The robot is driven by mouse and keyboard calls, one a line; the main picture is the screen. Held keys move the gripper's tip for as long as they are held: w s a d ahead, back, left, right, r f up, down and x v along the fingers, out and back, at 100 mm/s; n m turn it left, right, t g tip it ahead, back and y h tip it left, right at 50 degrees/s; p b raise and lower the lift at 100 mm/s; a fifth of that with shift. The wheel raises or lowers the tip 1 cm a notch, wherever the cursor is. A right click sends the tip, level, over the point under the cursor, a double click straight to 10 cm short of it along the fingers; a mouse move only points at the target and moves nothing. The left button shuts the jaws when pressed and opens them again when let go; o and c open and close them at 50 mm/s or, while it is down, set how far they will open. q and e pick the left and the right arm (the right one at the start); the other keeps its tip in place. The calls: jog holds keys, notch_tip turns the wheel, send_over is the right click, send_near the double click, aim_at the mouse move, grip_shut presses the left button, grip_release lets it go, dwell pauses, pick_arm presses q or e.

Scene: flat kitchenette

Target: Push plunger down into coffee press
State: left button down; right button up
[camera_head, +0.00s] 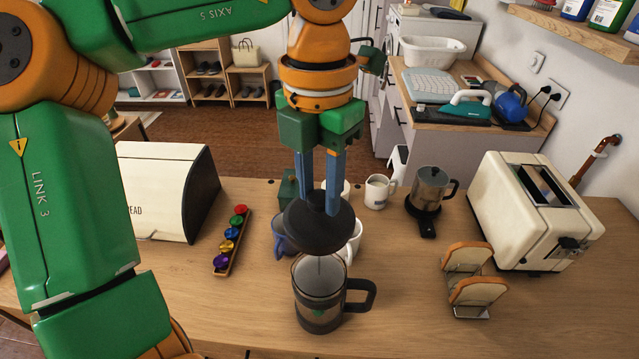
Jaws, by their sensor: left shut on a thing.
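The coffee press (322,312) stands upright near the front of the wooden counter, a glass body in a dark frame with a black handle on its right. The plunger (318,232) has a wide dark lid, which is above the press's open rim and apart from it. A thin rod runs from the lid down into the press. My left gripper (320,198) comes from above, its blue fingers shut on the top of the plunger. The fingers hide the knob. The plunger's lower end inside the glass is hard to make out. My right gripper is not in view.
Cups, including a white mug (379,191), stand close behind the press. A rack of colored capsules (231,240) and a bread box (160,190) are left. Counter right of the press handle is clear.

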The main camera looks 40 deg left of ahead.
aim_at(319, 213)
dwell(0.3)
pick_arm(q)
jog(key=shift+f+b, duration=2.55)
jog(key=shift+f, duration=0.5)
jog(key=shift+f, duration=0.1)
jog(key=shift+f+b, duration=2.15)
jog(key=shift+f, duration=0.25)
jog(key=shift+f+b, duration=0.75)
jog(key=shift+f, duration=0.1)
jog(key=shift+c, duration=2.2)
grip_release()
jog(key=shift+r, duration=0.1)
